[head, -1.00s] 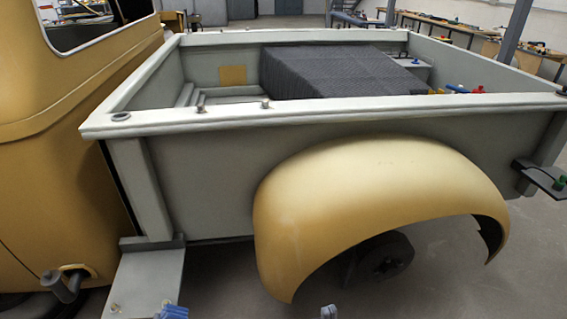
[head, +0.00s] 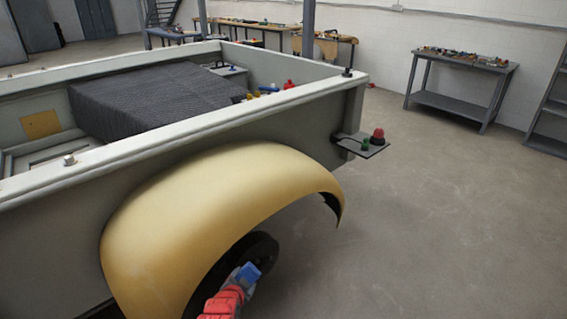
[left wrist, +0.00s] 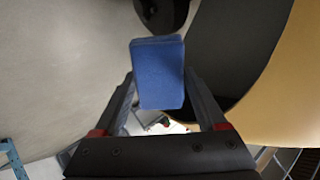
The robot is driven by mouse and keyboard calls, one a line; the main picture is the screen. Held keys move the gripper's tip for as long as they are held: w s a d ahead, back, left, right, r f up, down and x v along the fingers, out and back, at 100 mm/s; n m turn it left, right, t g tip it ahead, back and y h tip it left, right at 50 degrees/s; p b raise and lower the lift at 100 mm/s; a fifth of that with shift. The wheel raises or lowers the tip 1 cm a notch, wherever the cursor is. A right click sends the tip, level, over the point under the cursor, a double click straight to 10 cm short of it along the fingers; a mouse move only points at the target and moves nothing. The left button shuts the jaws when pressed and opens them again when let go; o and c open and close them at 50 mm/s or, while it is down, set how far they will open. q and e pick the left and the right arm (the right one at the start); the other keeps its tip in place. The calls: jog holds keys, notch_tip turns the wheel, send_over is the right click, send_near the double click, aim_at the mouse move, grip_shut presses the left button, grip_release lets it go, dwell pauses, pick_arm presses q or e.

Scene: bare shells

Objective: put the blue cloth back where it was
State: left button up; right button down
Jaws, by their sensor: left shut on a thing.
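The blue cloth (head: 249,272) is a small folded block at the bottom of the head view, in front of the truck's rear wheel. It also fills the middle of the left wrist view (left wrist: 158,72). My left gripper (head: 241,281) is shut on it, with a finger on each side in the left wrist view (left wrist: 160,98). The cloth is held clear of the floor, beside the yellow fender (head: 215,200). My right gripper is not in view. I cannot tell which spot the cloth came from.
The truck bed (head: 130,155) holds a dark ribbed block (head: 150,100) and small coloured items. A grey workbench (head: 460,65) with loose items stands at the right wall. The floor between is clear.

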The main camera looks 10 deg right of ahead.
pick_arm(q)
jog(key=w+d+r+g+p, duration=0.2)
jog(key=w+d+r+g, duration=0.25)
jog(key=r, duration=0.25)
jog(key=s+d+r+g+y+p, duration=0.1)
jog(key=s+d+r+g+p, duration=0.1)
jog(key=r, duration=1)
jog(key=s+d+r+g+y+p, duration=0.1)
jog(key=s+r+g+p, duration=0.2)
jog(key=r, duration=1)
jog(key=shift+s+d+r+g+y, duration=0.15)
jog(key=shift+s+d+g+y, duration=0.2)
jog(key=shift+g, duration=0.2)
